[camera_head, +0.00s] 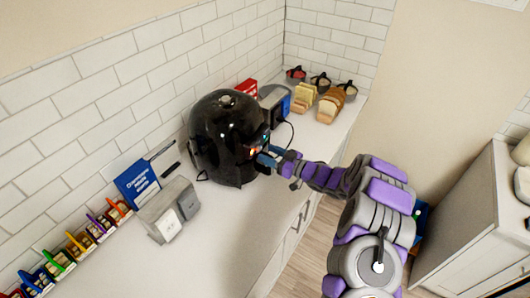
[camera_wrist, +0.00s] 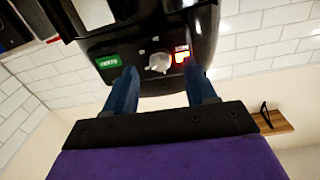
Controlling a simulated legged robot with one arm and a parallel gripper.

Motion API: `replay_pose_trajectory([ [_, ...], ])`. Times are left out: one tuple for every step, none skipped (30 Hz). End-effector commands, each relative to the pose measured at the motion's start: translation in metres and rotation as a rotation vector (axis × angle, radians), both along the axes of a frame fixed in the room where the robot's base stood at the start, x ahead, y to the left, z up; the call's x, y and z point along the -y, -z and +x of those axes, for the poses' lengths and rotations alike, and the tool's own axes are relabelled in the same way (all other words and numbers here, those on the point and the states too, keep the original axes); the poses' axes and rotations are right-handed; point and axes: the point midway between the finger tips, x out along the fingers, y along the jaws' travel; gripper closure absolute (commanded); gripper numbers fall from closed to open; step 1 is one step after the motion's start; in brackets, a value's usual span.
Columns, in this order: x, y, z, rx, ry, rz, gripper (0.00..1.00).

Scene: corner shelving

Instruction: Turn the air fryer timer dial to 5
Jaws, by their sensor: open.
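The air fryer (camera_head: 226,128) is a black, glossy, rounded appliance on the white counter in the head view. A light grey timer dial (camera_wrist: 158,63) sits between these labels. My gripper (camera_head: 268,156) reaches the front of the air fryer from the right. In the wrist view my gripper (camera_wrist: 162,84) is open, with its two blue fingers either side of the dial and a gap to each. Contact with the panel cannot be told.
Sliced bread (camera_head: 331,104) and several small bowls stand at the counter's back end. A blue box (camera_head: 137,183), a grey holder (camera_head: 170,210) and a row of coloured packets line the wall at left. The front counter (camera_head: 232,238) is clear.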

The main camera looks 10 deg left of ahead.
Motion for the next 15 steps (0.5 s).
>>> replay_pose_trajectory([
  [-0.007, 0.001, 0.002, 0.002, -0.002, -0.002, 0.44],
  [-0.009, 0.001, 0.003, 0.002, -0.001, -0.002, 0.44],
  [-0.013, 0.001, 0.005, 0.002, -0.002, -0.002, 0.44],
  [-0.015, 0.001, 0.006, 0.002, -0.001, -0.002, 0.44],
  [-0.016, 0.001, 0.007, 0.001, -0.001, -0.003, 0.44],
  [-0.018, 0.001, 0.007, 0.001, 0.000, -0.003, 0.44],
  [-0.019, 0.001, 0.008, 0.001, 0.000, -0.003, 0.44],
  [-0.020, 0.001, 0.008, 0.001, 0.000, -0.003, 0.44],
  [-0.021, 0.001, 0.009, 0.001, 0.000, -0.003, 0.44],
  [-0.022, 0.001, 0.009, 0.002, 0.000, -0.002, 0.44],
  [-0.022, 0.000, 0.009, 0.001, 0.000, -0.001, 0.44],
  [-0.022, 0.000, 0.009, 0.001, 0.001, -0.001, 0.44],
  [-0.022, 0.000, 0.009, 0.001, 0.001, -0.001, 0.44],
  [-0.022, 0.000, 0.009, 0.001, 0.001, -0.001, 0.44],
  [-0.022, 0.000, 0.009, 0.001, 0.001, -0.001, 0.44],
])
